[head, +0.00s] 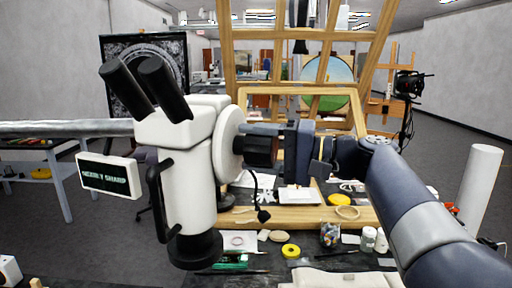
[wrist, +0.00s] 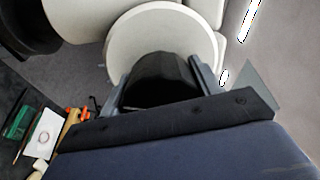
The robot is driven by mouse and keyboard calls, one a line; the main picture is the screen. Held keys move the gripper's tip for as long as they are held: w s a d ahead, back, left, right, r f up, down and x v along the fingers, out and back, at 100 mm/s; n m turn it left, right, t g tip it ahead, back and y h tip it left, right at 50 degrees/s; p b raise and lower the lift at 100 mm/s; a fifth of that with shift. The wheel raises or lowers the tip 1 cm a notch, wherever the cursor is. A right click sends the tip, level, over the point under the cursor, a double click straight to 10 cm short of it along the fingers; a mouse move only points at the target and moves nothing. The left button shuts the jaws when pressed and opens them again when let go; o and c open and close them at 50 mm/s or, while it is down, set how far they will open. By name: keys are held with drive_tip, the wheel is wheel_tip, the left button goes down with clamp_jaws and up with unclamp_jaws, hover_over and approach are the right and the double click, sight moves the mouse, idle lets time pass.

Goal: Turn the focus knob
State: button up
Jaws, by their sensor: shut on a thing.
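The white microscope (head: 185,165) with two black eyepieces (head: 146,88) hangs over the table on a grey boom arm. Its focus knob (head: 259,151) is black and sticks out to the right from a round white housing (head: 228,144). My gripper (head: 262,146) reaches in from the right and is shut on the focus knob. In the wrist view the knob (wrist: 158,80) sits between the two fingers, in front of the white disc (wrist: 165,38). A small display (head: 108,176) left of the microscope reads "NEARLY SHARP".
A wooden easel (head: 312,215) stands behind the knob. The black table below holds yellow tape (head: 291,251), a jar (head: 330,235), white small pots (head: 369,238) and papers. A white cylinder (head: 478,190) stands at the right. A cable hangs below the gripper.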

drive_tip(key=o, duration=1)
drive_tip(key=shift+d, duration=0.1)
drive_tip(key=b+v, duration=0.2)
drive_tip(key=v, duration=0.8)
drive_tip(key=shift+s+d, duration=0.1)
drive_tip(key=shift+d, duration=0.25)
idle(1.0)
